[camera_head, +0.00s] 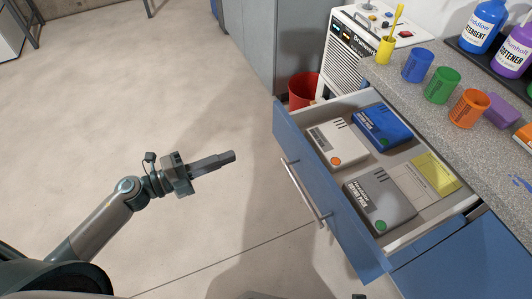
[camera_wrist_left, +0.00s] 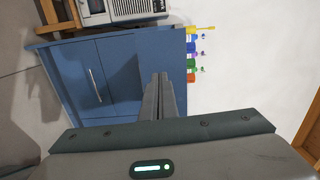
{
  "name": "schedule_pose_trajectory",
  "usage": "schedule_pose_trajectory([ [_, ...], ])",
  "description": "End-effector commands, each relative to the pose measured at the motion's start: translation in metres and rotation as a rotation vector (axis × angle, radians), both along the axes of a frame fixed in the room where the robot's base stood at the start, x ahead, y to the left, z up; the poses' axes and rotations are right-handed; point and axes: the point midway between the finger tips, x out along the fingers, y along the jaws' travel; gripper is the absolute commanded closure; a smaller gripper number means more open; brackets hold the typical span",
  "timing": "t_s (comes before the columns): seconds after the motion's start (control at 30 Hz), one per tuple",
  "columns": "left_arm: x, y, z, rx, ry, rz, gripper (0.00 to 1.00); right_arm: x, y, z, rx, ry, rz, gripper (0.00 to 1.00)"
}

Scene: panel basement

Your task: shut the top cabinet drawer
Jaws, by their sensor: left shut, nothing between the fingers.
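The top cabinet drawer (camera_head: 290,155) stands pulled out from under the grey counter, its blue front facing left with a long metal handle (camera_head: 303,195). It holds a white box (camera_head: 336,143), a blue box (camera_head: 382,126), a grey box (camera_head: 379,203) and a yellow-and-white sheet (camera_head: 434,172). My left gripper (camera_head: 232,156) is shut and empty, in the air left of the drawer front and apart from it. Its closed fingers (camera_wrist_left: 161,82) also show in the left wrist view, before blue cabinet fronts (camera_wrist_left: 120,60) with a handle (camera_wrist_left: 95,85). My right gripper is not in view.
A red bin (camera_head: 303,90) and a white machine (camera_head: 350,50) stand behind the drawer. The floor around my left arm is clear.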

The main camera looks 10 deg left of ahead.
Motion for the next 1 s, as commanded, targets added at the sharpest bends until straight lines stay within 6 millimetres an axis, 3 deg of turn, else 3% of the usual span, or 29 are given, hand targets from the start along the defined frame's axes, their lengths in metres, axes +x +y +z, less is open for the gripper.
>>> schedule_pose_trajectory([
  [0.63, 0.0, -0.011, 0.008, 0.031, -0.034, -0.033, 1.0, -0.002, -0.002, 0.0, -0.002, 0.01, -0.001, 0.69],
  [1.0, 0.029, -0.051, 0.01, 0.03, -0.034, -0.032, 1.0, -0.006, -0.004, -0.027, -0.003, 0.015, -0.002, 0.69],
])
